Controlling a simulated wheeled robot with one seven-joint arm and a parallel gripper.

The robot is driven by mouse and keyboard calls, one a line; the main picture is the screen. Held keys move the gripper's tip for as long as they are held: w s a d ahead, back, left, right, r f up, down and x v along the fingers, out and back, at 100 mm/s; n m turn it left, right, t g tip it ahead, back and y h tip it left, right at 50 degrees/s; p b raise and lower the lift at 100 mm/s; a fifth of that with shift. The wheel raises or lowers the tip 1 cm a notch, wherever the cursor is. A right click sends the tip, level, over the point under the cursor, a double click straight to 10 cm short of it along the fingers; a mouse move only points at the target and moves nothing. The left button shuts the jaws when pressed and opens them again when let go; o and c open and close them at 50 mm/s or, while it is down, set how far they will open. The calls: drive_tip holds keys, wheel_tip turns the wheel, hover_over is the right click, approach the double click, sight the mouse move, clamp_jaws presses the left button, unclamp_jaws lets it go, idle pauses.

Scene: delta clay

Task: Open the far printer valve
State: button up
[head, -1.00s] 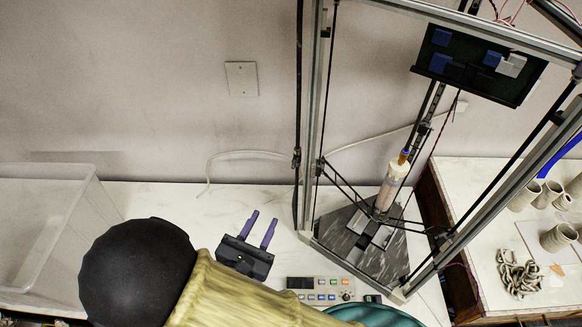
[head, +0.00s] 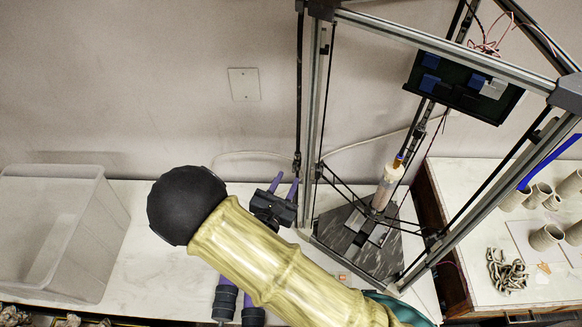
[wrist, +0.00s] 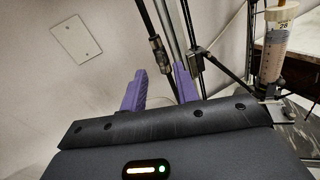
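The printer's syringe (head: 386,188) stands upright inside the metal frame, with a small orange-yellow piece (head: 398,161) at its top, perhaps the valve. In the wrist view the syringe (wrist: 275,50) is at the upper right, and its top is cut off by the picture edge. My gripper (head: 284,186) is just left of the printer frame's left post, with its two purple fingers apart and nothing between them. The fingers (wrist: 160,75) also show in the wrist view, pointing toward the post and wall, left of the syringe. Whether the valve is turned is too small to tell.
The printer frame (head: 311,120) has upright posts and thin slanting rods (head: 350,185) around the syringe. A dark box (head: 465,85) hangs in its upper part. A clear bin (head: 85,240) stands at the left. Clay pieces (head: 508,270) lie on the right table. My arm covers the front middle.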

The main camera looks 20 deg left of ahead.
sight(294, 168)
drive_tip(key=w, duration=0.2)
drive_tip(key=w+p, duration=0.1)
drive_tip(key=w, duration=0.1)
drive_tip(key=shift+d, duration=0.3)
clamp_jaws()
drive_tip(key=shift+n+b, duration=0.3)
drive_tip(key=shift+n, duration=0.6)
unclamp_jaws()
